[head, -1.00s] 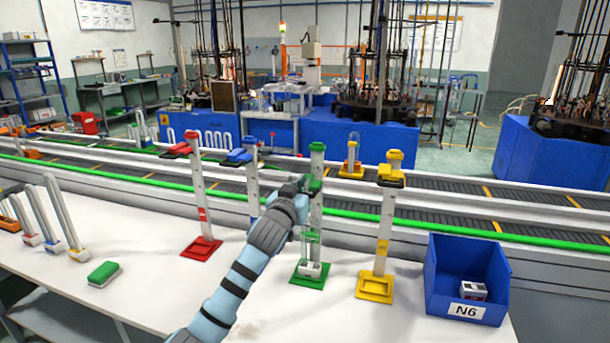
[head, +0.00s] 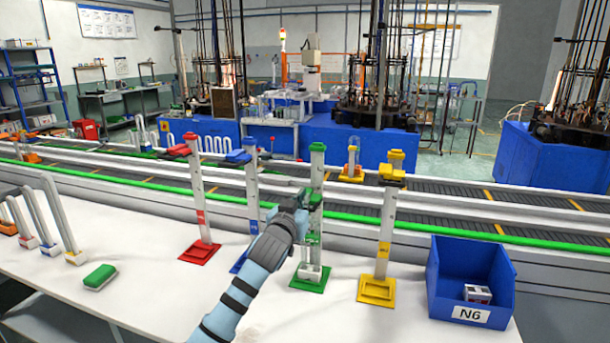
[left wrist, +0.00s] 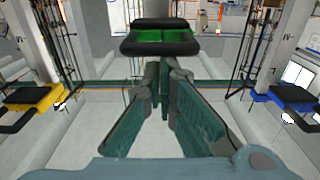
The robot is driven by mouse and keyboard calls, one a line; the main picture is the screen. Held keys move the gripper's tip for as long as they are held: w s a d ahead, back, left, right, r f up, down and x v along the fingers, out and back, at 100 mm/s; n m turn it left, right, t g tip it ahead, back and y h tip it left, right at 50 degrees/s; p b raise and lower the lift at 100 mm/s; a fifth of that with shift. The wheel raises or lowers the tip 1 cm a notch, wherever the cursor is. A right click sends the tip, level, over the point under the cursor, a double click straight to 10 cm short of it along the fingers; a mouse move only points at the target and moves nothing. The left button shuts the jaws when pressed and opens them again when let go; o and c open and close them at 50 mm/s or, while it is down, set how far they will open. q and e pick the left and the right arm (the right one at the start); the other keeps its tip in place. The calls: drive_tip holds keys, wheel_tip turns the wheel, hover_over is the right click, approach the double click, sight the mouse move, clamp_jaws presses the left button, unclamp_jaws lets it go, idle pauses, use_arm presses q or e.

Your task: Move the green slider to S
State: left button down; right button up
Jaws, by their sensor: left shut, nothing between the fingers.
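The green stand (head: 317,160) is a pale post with a green top and a green base (head: 310,279). The green slider (head: 313,197) is on the upper part of its post. In the left wrist view the green slider (left wrist: 163,36) shows green inside a black frame, just past my fingertips. My left gripper (head: 303,203) is shut and empty, close beside the slider at the post. Its fingers (left wrist: 163,75) meet in the left wrist view. I cannot tell if they touch the slider. No S mark is legible. My right gripper is not in view.
Red (head: 201,215), blue (head: 252,195) and yellow (head: 387,225) stands flank the green one closely. A blue bin (head: 447,280) marked N6 is on the right. A green block (head: 100,276) and small tube holders are on the left. The conveyor runs behind.

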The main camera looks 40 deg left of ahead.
use_arm(q)
drive_tip(key=shift+f+b, duration=0.55)
drive_tip(key=shift+f, duration=0.95)
drive_tip(key=p+v, duration=0.2)
drive_tip(key=v, duration=0.8)
drive_tip(key=shift+f, duration=0.1)
idle(0.3)
